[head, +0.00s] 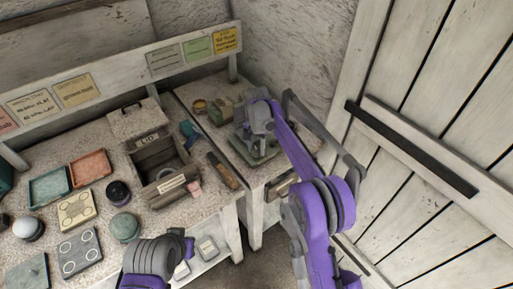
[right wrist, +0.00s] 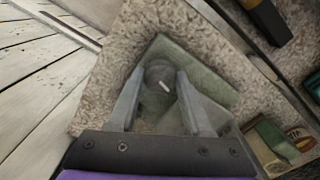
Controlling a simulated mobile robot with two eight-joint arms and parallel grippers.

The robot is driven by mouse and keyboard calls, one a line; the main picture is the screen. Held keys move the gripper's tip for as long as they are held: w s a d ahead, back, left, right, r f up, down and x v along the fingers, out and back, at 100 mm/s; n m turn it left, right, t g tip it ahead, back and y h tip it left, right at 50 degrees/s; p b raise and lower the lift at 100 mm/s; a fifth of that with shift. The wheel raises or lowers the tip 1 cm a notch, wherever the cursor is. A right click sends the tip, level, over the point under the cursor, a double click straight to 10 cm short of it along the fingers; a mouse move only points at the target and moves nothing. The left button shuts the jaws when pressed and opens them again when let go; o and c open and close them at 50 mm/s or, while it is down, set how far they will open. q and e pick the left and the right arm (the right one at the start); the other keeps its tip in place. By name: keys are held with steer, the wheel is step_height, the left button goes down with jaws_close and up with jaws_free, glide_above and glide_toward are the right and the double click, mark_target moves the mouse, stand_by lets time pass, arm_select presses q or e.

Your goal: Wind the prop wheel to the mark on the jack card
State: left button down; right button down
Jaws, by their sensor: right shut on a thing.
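My right gripper (head: 256,140) reaches down over a green base plate (head: 262,157) on the right-hand bench. In the right wrist view, my right gripper (right wrist: 160,88) is shut on a round grey wheel (right wrist: 158,72) with a short white mark on its top. The wheel sits over the green plate (right wrist: 205,75), between the two fingers. In the head view the arm and gripper mostly hide the wheel. Several cards hang on the back rail, including a yellow one (head: 227,40) and a green one (head: 198,47); their writing is too small to tell which is the jack card.
An open wooden box (head: 160,160), trays (head: 90,168), a green sphere (head: 125,227) and a white sphere (head: 28,228) crowd the left bench. A small green block (right wrist: 272,140) lies near the plate. A plank door (head: 430,100) stands at right. My left arm shows at the bottom.

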mark_target(257, 149)
steer(key=m, duration=0.7)
steer(key=shift+w, duration=0.1)
steer(key=m, duration=0.6)
steer(key=shift+m, duration=0.4)
steer(key=m, duration=0.6)
steer(key=shift+w, duration=0.1)
steer(key=m, duration=0.6)
steer(key=shift+b, duration=0.3)
steer(key=shift+m, duration=0.3)
steer(key=shift+c, duration=1.6)
jaws_free()
step_height(257, 149, up, 11)
steer(key=shift+p, duration=0.3)
